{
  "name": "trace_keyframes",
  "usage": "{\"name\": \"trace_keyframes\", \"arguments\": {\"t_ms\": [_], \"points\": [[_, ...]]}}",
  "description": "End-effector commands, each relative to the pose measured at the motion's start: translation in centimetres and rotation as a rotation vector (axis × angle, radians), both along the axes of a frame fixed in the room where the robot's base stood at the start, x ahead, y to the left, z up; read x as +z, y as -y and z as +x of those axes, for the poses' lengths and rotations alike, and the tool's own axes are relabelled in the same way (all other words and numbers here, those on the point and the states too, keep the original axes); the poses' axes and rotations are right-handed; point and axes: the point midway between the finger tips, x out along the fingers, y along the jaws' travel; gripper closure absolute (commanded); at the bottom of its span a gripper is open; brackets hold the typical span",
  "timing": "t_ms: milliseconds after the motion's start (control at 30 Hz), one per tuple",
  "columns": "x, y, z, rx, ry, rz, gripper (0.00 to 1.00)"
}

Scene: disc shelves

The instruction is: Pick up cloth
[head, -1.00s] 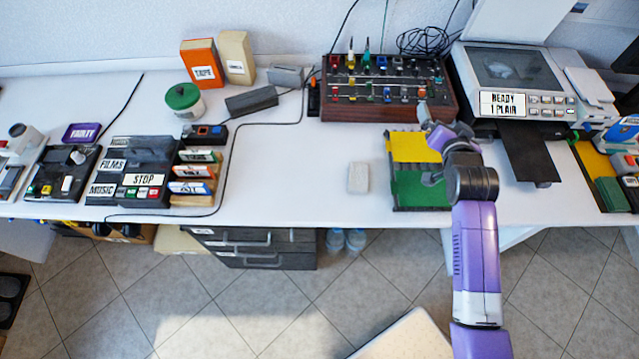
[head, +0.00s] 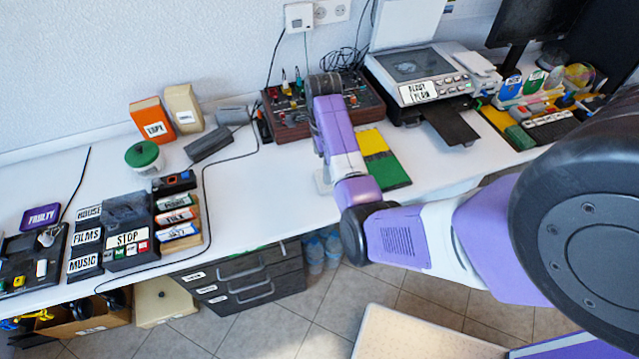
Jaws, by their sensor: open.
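A small pale grey-white rectangular piece (head: 322,181), which looks like the cloth, lies on the white desk (head: 265,195). It is left of the yellow and green board (head: 388,172), and my purple arm covers much of it. My arm comes in from the right, bends above the desk's front edge and reaches up toward the brown control box. My gripper and its fingers do not show; they are hidden behind my arm or out of frame.
The control box (head: 290,127) with knobs and the printer (head: 410,75) stand at the back. A black cable crosses the desk. Desk left of the cloth is clear.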

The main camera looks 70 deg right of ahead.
Motion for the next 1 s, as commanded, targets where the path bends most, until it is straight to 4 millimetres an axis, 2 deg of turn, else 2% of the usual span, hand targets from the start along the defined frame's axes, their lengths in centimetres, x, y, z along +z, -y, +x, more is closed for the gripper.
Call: {"name": "trace_keyframes", "arguments": {"t_ms": [267,500,633,833,867,1000], "points": [[-2.8,-0.2,-0.1,0.002,0.000,0.000,0.00],[-6.2,-0.5,-0.1,0.003,0.001,-0.001,0.00],[-6.9,-0.5,-0.1,0.003,0.001,-0.002,0.00],[-7.0,-0.4,0.0,0.004,0.002,-0.003,0.00],[-7.0,-0.4,0.0,0.004,0.002,-0.003,0.04],[-7.0,-0.4,0.0,0.004,0.002,-0.003,0.31]]}}
